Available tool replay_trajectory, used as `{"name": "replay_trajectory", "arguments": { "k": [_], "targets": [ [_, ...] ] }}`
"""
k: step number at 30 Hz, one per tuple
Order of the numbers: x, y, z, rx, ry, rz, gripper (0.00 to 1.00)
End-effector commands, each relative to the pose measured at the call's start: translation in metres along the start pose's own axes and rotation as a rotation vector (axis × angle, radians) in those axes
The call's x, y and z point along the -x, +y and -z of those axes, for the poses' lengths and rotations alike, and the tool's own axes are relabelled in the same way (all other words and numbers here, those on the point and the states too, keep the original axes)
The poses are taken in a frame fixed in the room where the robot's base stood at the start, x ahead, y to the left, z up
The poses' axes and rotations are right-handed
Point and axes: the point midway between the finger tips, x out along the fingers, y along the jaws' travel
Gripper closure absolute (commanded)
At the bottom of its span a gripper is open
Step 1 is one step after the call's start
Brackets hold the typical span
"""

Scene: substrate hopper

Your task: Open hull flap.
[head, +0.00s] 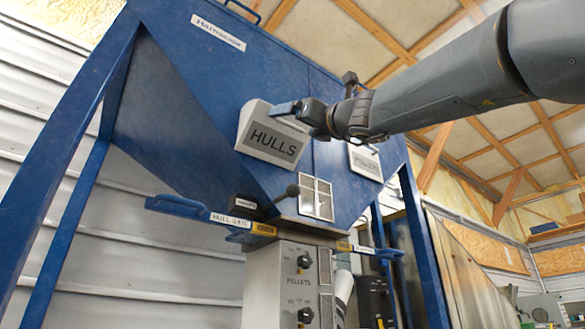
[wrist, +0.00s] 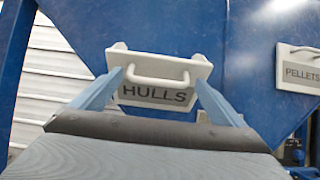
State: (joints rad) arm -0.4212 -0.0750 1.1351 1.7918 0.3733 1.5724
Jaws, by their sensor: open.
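The hull flap (head: 272,135) is a pale panel marked HULLS on the blue hopper's sloping front. In the wrist view the flap (wrist: 160,93) fills the centre, with a white bar handle (wrist: 158,80) across its upper part. My gripper (head: 288,108) reaches in from the right at the flap's upper edge. In the wrist view my open gripper (wrist: 163,77) has one pale blue finger on each side of the handle, with nothing clamped. Whether the fingers touch the flap cannot be told. The flap seems to lie against the hopper; its rear edge is hidden.
A pellets flap (head: 366,163) sits to the right on the blue hopper (head: 165,110). Below are a hull gate handle (head: 180,207), a dark-knobbed lever (head: 292,191) and a grey control box (head: 285,275). Blue legs (head: 60,150) flank the hopper.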

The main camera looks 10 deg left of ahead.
Motion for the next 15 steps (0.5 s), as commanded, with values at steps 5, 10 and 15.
{"name": "replay_trajectory", "arguments": {
  "k": [5, 10, 15],
  "targets": [
    [0.029, -0.001, 0.002, 0.001, 0.001, 0.001, 0.06],
    [0.043, -0.001, 0.002, 0.0, 0.001, 0.0, 0.06],
    [0.046, -0.001, 0.002, 0.0, 0.002, 0.0, 0.06]
  ]
}}
